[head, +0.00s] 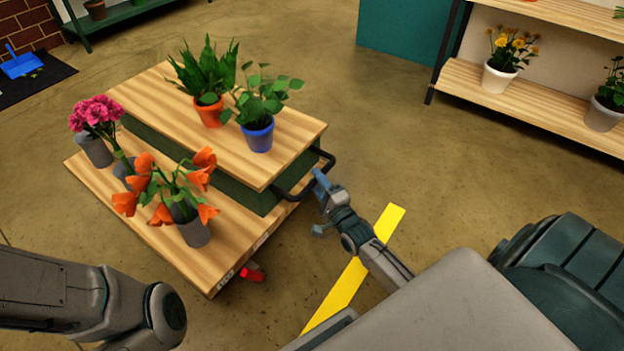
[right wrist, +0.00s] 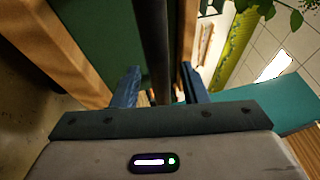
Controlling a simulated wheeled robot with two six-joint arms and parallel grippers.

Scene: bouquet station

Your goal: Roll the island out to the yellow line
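The island (head: 225,257) is a two-tier wooden cart with a dark green body, standing left of the yellow line (head: 347,285) with bare floor between them. Its black handle (head: 331,163) juts from the right side and also shows in the right wrist view (right wrist: 152,40). My right gripper (head: 320,205) is at the handle. In the right wrist view its blue fingers are apart, with the bar between them in the picture and gaps on both sides; I cannot tell contact. A red part (head: 252,274) shows by a near wheel. My left gripper is out of the picture.
The island carries a green plant in an orange pot (head: 209,112), one in a blue pot (head: 258,138), pink flowers (head: 95,112) and orange flowers (head: 160,190) in grey vases. A shelf (head: 545,95) stands at the back right. Floor around the line is clear.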

